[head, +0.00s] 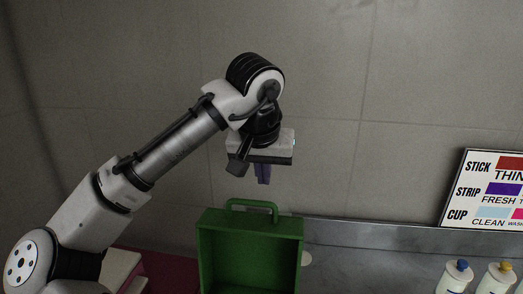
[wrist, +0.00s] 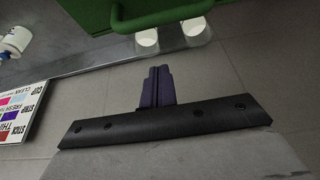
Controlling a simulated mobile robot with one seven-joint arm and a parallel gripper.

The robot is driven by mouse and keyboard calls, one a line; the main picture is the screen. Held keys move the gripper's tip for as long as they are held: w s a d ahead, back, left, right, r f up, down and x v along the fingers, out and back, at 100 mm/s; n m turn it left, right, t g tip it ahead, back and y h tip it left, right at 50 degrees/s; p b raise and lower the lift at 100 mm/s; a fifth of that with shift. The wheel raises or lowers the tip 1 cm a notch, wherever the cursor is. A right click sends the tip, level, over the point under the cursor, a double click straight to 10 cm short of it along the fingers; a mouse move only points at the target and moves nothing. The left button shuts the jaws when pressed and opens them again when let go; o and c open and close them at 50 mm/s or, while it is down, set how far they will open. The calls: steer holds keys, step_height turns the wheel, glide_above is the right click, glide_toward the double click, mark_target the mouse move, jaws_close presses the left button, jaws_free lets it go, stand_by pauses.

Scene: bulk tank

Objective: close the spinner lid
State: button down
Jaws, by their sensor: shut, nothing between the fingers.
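I cannot make out a spinner or its lid for certain in either view. My gripper (head: 263,181) hangs fingers-down above and behind the green box's handle in the head view, apart from it. Its two dark purple fingers are together, with nothing between them, and they also show in the wrist view (wrist: 155,82). The green box (head: 250,258) with a loop handle on top stands at the bottom centre, its lower part cut off by the frame. Part of the green thing and its handle (wrist: 165,14) shows at the top of the wrist view.
A grey counter (head: 375,262) runs along the tiled wall. Two white bottles (head: 456,276) with blue and yellow caps stand at right, below a sign (head: 487,190). Two pale round things (wrist: 147,40) sit beside the green handle. A dark red surface (head: 165,272) lies lower left.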

mark_target(260, 216)
steer(key=shift+s+a+f+p, duration=0.1)
steer(key=shift+s+f+p, duration=0.15)
steer(key=shift+s, duration=0.3)
steer(key=shift+s+a+f+p, duration=0.15)
steer(key=shift+s+f+p, duration=0.1)
steer(key=shift+s, duration=0.35)
steer(key=shift+s+a+f+p, duration=0.1)
steer(key=shift+s+f+p, duration=0.15)
steer(key=shift+s, duration=0.3)
